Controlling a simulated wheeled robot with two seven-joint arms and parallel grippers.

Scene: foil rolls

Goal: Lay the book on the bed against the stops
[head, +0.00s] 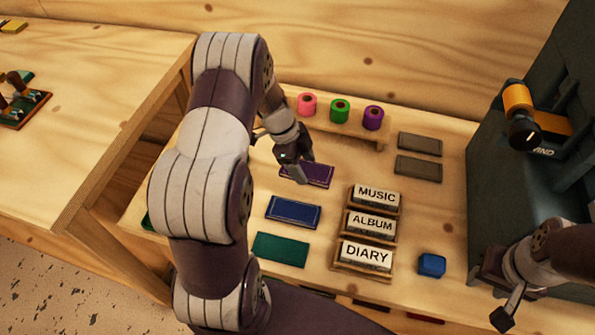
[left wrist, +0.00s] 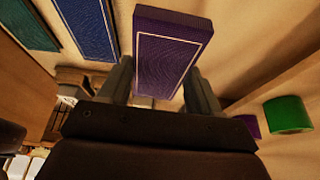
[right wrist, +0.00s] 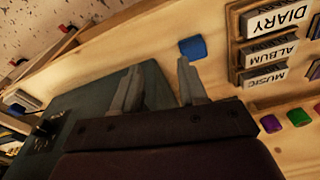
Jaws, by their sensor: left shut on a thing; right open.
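A purple book (head: 318,174) with a pale border lies at the back of a row with a blue book (head: 293,212) and a green book (head: 280,249). My left gripper (head: 298,172) is shut on the purple book, which also shows between the fingers in the left wrist view (left wrist: 170,52). Whether the book is lifted off the table is hard to tell. The dark grey machine (head: 500,185) stands at the right; its bed and stops cannot be made out. My right gripper (head: 503,305) is open and empty at the machine's front; it also shows in the right wrist view (right wrist: 157,82).
Pink (head: 307,104), green (head: 340,110) and purple (head: 373,117) foil rolls stand on a rear shelf. A rack of MUSIC, ALBUM and DIARY blocks (head: 366,256), a blue block (head: 432,264) and two grey slabs (head: 419,144) lie between the books and the machine. An orange roll (head: 517,97) sits on the machine.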

